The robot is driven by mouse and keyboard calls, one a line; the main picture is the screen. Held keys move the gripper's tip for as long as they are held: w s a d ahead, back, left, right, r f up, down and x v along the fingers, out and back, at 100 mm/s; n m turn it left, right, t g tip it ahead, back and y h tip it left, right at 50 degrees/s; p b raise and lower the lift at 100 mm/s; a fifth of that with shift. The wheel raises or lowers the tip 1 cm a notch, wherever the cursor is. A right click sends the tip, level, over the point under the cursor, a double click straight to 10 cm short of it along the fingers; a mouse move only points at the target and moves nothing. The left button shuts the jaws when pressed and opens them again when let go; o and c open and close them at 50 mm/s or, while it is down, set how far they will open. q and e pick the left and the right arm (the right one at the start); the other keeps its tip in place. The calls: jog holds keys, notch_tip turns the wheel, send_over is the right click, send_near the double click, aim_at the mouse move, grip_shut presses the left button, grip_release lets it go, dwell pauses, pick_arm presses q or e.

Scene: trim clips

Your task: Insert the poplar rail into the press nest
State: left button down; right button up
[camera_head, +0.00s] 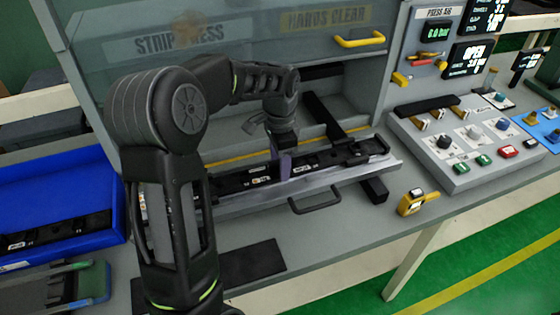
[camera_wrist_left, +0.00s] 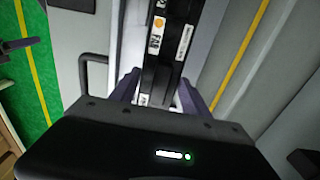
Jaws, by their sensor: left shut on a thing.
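The poplar rail (camera_head: 231,183) appears as a long dark strip with small white and orange labels. It lies along the grey press nest (camera_head: 240,203), but I cannot tell whether it is fully seated. My left gripper (camera_head: 283,160) is over the middle of the strip. In the left wrist view its two purple-grey fingers (camera_wrist_left: 160,92) are on either side of the dark rail (camera_wrist_left: 172,40), shut on it. The contact itself is partly hidden by the gripper body. My right gripper is not seen.
A blue bin (camera_head: 105,190) at left holds dark labelled strips. The raised press guard (camera_head: 230,50) is behind, with a yellow handle (camera_head: 360,40). A black handle (camera_head: 315,200) fronts the nest. A yellow tool (camera_head: 415,203) and a control box (camera_head: 470,140) stand at right.

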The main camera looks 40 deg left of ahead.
pick_arm(q)
jog(key=shift+f, duration=0.2)
jog(key=c, duration=0.5)
grip_release()
jog(key=shift+r, duration=0.1)
notch_tip(320, 180, up, 12)
jog(key=shift+r, duration=0.15)
dwell(0.7)
